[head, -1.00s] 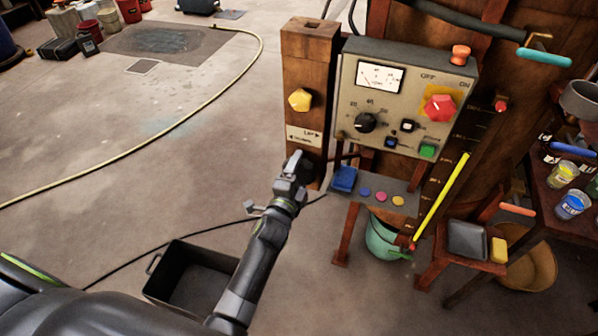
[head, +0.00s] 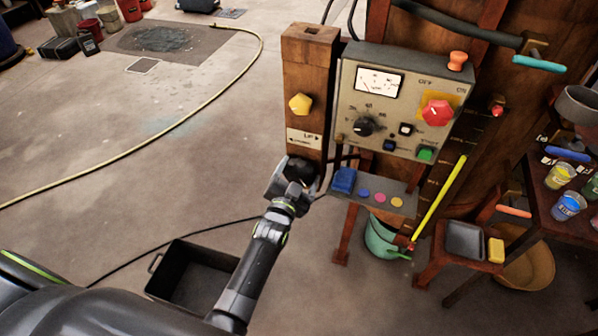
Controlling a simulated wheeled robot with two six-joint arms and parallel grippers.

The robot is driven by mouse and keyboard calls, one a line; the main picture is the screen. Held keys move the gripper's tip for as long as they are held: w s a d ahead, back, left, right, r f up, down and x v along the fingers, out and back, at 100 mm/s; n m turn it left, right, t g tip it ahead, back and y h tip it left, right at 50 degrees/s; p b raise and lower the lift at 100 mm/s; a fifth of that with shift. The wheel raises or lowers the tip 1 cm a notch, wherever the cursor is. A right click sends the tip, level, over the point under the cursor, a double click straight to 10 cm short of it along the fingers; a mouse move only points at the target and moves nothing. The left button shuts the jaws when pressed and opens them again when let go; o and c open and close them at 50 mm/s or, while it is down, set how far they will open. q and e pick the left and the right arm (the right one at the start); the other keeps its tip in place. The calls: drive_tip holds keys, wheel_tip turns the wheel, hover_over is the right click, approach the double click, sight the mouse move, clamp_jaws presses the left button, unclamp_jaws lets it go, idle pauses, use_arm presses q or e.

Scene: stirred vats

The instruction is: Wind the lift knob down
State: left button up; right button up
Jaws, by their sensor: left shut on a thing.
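A wooden post (head: 305,60) stands left of the control panel, with a yellow knob (head: 300,104) on its front. Below it is a label (head: 303,138) that reads UP with an arrow to the right; its lower line is too small to read. My left gripper (head: 291,180) is at the post's lower front, just under this label. It is shut on what looks like the dark lift knob, which the jaws mostly hide. The yellow knob above is untouched. My right gripper is not in view.
The panel (head: 400,95) with a meter, dial and red switch is close on the right. A small shelf (head: 385,205) with a blue block and coloured buttons sits right of my gripper. A black bin (head: 190,285) stands on the floor below. Open floor lies left.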

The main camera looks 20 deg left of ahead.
use_arm(q)
drive_tip(key=n+p, duration=0.1)
drive_tip(key=n, duration=0.2)
drive_tip(key=shift+r+n+p, duration=0.15)
drive_tip(key=shift+n+p, duration=0.15)
drive_tip(key=shift+n, duration=0.1)
drive_tip(key=n+p, duration=0.1)
drive_tip(key=n, duration=0.2)
drive_tip(key=shift+p, duration=0.3)
drive_tip(key=n+p, duration=0.1)
drive_tip(key=n, duration=0.6)
drive_tip(key=shift+a+n+p, duration=0.1)
drive_tip(key=shift+n+p, duration=0.3)
drive_tip(key=n, duration=0.3)
drive_tip(key=shift+n, duration=0.3)
drive_tip(key=n+p, duration=0.1)
drive_tip(key=n, duration=0.2)
drive_tip(key=shift+n, duration=0.3)
drive_tip(key=n, duration=0.6)
drive_tip(key=shift+f+n, duration=0.2)
drive_tip(key=shift+n, duration=0.1)
